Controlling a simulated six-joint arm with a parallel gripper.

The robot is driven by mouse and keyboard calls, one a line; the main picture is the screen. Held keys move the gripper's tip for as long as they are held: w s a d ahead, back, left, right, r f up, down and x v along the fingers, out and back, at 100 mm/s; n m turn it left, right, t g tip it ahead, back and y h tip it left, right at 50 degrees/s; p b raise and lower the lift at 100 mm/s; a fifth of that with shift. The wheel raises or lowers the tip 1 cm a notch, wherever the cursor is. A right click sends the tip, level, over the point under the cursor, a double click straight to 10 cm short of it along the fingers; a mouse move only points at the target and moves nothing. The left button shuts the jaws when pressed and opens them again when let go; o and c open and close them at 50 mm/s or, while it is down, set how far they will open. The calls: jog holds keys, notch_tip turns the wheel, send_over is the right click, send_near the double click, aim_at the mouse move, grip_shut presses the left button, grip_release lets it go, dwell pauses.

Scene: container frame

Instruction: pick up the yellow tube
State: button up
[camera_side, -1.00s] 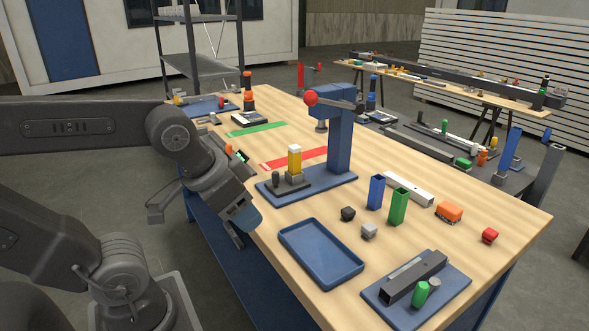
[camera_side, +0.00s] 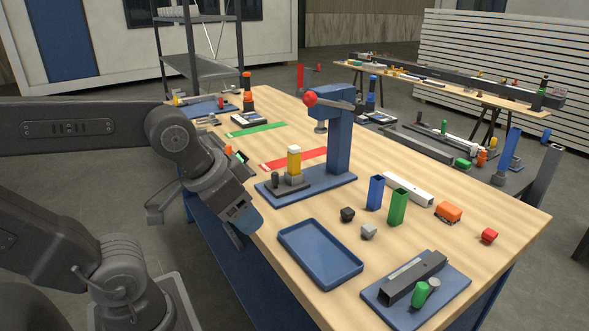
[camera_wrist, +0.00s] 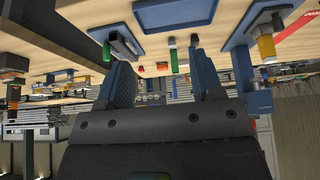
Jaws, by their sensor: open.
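The yellow tube (camera_side: 294,160) stands upright on a grey block on the base of a blue press (camera_side: 341,140), with a pale top. It also shows at the upper right of the wrist view (camera_wrist: 266,46), where the scene appears upside down. My gripper (camera_side: 238,232) is at the table's near left edge, apart from the tube and to its lower left. In the wrist view the two blue fingers (camera_wrist: 162,75) are spread with nothing held between them.
An empty blue tray (camera_side: 320,256) lies in front of the press. A blue tube (camera_side: 376,192) and a green tube (camera_side: 398,207) stand to the right. A dark channel (camera_side: 414,278) lies on a blue plate. Red (camera_side: 294,158) and green (camera_side: 257,130) strips lie behind.

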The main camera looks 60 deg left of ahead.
jog(key=shift+r, duration=0.1)
jog(key=n+g, duration=0.6)
jog(key=n, duration=1.2)
send_near(294, 147)
jog(key=f, duration=0.5)
jog(key=shift+s+d+f, duration=0.15)
jog(key=shift+s+d, duration=0.05)
jog(key=shift+s, duration=0.2)
jog(key=shift+w+a+f, duration=0.1)
jog(key=shift+w, duration=0.05)
jog(key=shift+f, duration=0.3)
notch_tip(294, 147, down, 7)
jog(key=shift+r, duration=0.15)
